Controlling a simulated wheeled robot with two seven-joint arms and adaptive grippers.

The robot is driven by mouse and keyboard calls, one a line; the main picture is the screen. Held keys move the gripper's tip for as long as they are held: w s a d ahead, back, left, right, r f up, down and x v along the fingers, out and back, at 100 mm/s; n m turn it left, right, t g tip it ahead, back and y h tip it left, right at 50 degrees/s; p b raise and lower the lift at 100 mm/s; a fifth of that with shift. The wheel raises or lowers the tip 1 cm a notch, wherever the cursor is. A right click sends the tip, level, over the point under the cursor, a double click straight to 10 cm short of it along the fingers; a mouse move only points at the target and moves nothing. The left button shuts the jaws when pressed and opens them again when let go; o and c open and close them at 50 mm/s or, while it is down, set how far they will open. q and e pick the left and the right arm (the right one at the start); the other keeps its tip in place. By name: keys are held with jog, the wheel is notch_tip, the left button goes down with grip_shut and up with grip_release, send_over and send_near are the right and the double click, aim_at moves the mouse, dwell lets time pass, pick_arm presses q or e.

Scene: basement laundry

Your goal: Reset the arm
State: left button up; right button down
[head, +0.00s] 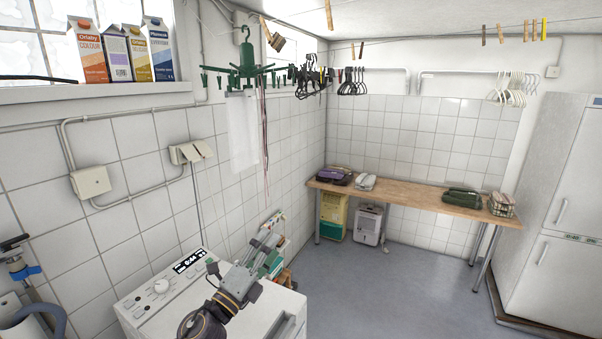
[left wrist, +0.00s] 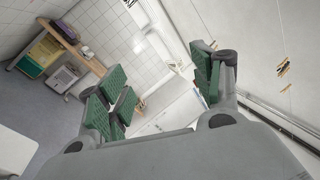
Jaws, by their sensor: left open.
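My left gripper (head: 266,239) reaches up from the bottom of the head view, in front of and over the white washing machine (head: 135,308). In the left wrist view its green-padded fingers (left wrist: 165,92) are spread wide apart with nothing between them. My left arm's dark joint shows at the bottom of the head view. My right gripper is in neither view.
The washing machine's lit display (head: 188,261) is left of my arm. A wooden table (head: 410,197) with several items stands along the back wall. A white fridge (head: 555,215) is at the right. A green hanger (head: 243,70) hangs above.

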pick_arm(q)
jog(key=s+a+f+n+g+y, duration=0.2)
jog(key=s+a+f+n+y, duration=0.1)
jog(key=a+f+n+y, duration=0.55)
jog(key=s+a+f+n+g+y, duration=0.4)
jog(key=f+n, duration=0.3)
jog(key=n, duration=0.4)
jog(key=s+a+f+n+g+h, duration=0.1)
jog(key=s+f+n+g, duration=0.2)
jog(key=s+f+g, duration=0.5)
jog(key=s+f+n+g+h, duration=0.1)
jog(key=s+f+n, duration=0.35)
jog(key=s, duration=0.75)
jog(key=s+a+f+m+g+b, duration=0.1)
jog(key=s+f+b, duration=0.15)
jog(key=f, duration=1.75)
jog(key=s+f+b, duration=0.1)
jog(key=f+b, duration=0.2)
jog(key=f, duration=1.8)
jog(key=s+a+f+b, duration=0.2)
jog(key=s+f, duration=0.8)
jog(key=f, duration=0.1)
jog(key=s+a+f+g+b, duration=0.1)
jog(key=s+a+f+b, duration=0.1)
jog(key=s+f, duration=0.9)
jog(key=shift+a+f+m+y, duration=0.4)
jog(key=shift+a+f+y, duration=0.1)
jog(key=shift+f, duration=0.25)
